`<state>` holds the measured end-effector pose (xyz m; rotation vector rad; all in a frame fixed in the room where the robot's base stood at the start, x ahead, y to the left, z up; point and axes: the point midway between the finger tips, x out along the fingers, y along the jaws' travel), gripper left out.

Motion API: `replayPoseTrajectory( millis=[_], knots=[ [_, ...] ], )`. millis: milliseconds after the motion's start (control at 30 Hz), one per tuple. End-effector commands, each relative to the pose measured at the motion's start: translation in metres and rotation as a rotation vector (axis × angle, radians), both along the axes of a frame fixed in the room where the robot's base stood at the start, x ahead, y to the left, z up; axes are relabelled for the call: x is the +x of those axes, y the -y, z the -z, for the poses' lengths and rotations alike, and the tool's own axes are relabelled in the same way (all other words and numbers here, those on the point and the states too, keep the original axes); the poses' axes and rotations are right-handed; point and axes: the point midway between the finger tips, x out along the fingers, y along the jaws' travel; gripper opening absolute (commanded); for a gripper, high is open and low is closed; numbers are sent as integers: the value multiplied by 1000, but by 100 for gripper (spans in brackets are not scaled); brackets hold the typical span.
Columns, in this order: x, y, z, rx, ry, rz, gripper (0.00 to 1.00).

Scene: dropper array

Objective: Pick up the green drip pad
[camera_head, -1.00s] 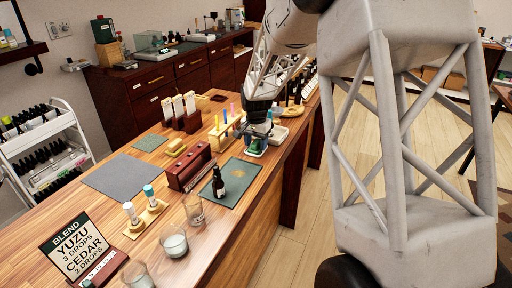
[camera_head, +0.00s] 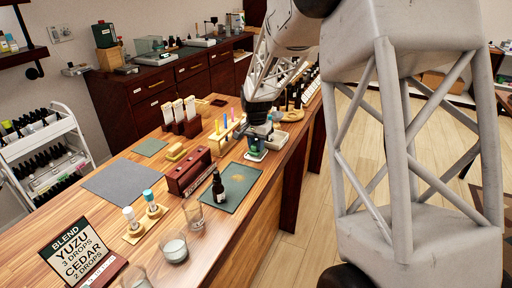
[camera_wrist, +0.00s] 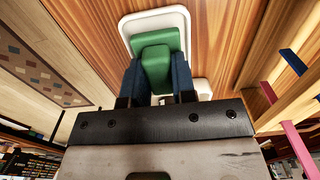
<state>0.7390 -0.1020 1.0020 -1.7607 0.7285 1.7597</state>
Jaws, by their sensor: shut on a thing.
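The green drip pad (camera_wrist: 156,58) is a small green block with a raised top. It sits between the two dark blue fingers of my gripper (camera_wrist: 156,76) in the wrist view. My gripper is shut on it. A white, rounded tray (camera_wrist: 137,22) shows behind the pad; I cannot tell whether the pad still touches it. In the head view my gripper (camera_head: 257,143) points down at the far right part of the wooden counter. Only a little green shows there beneath the fingers, and a white tray edge (camera_head: 252,157) is under it.
A dark green mat (camera_head: 240,190) with a dark bottle (camera_head: 218,188) lies in front of my gripper. A wooden rack with coloured sticks (camera_head: 222,141) stands close on the left. Another white dish (camera_head: 277,141) is behind to the right. A dark red block (camera_head: 188,172) stands left of the mat.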

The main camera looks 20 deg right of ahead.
Motion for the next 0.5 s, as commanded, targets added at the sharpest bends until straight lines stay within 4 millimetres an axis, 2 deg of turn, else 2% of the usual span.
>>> replayPoseTrajectory(
  millis=[167, 500],
  knots=[
    [0, 0, -23, -1, 2, 0, 2],
    [-45, -6, -27, 0, -1, 0, 2]
  ],
)
